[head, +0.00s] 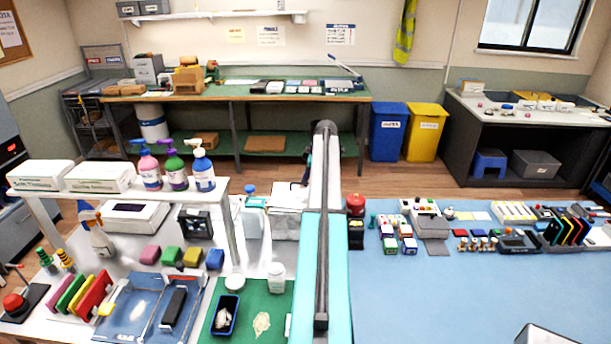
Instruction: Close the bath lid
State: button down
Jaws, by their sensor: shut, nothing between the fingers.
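A pale box-shaped unit (285,228) stands on the left bench just left of my arm. A whitish panel (286,195) shows at its upper back. This may be the bath with its lid, but it is small and partly covered by my arm, so I cannot tell how far the lid is open. My own white and teal arm reaches up the middle of the picture. Dark wrist parts show beside its far end. My gripper's fingertips are hidden behind the arm.
Pump bottles (174,172) stand on a white shelf (226,192) above the left bench. A white jar (276,277) and a black tray (226,314) sit on a green mat (253,292). The blue bench top (460,295) at the right is mostly clear in front.

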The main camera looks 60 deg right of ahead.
dwell(0.3)
jog(key=shift+w+d+f+b, duration=0.3)
jog(key=shift+d+f+b, duration=0.2)
jog(key=shift+f+b, duration=0.55)
jog(key=shift+r+b, duration=0.2)
jog(key=shift+b, duration=0.1)
jog(key=shift+a, duration=0.1)
jog(key=shift+s+a+r, duration=0.15)
jog(key=shift+a+r, duration=0.25)
jog(key=shift+r, duration=0.25)
jog(key=b+v, duration=0.3)
jog(key=v, duration=0.9)
jog(key=shift+a+r, duration=0.2)
jog(key=shift+r, duration=0.2)
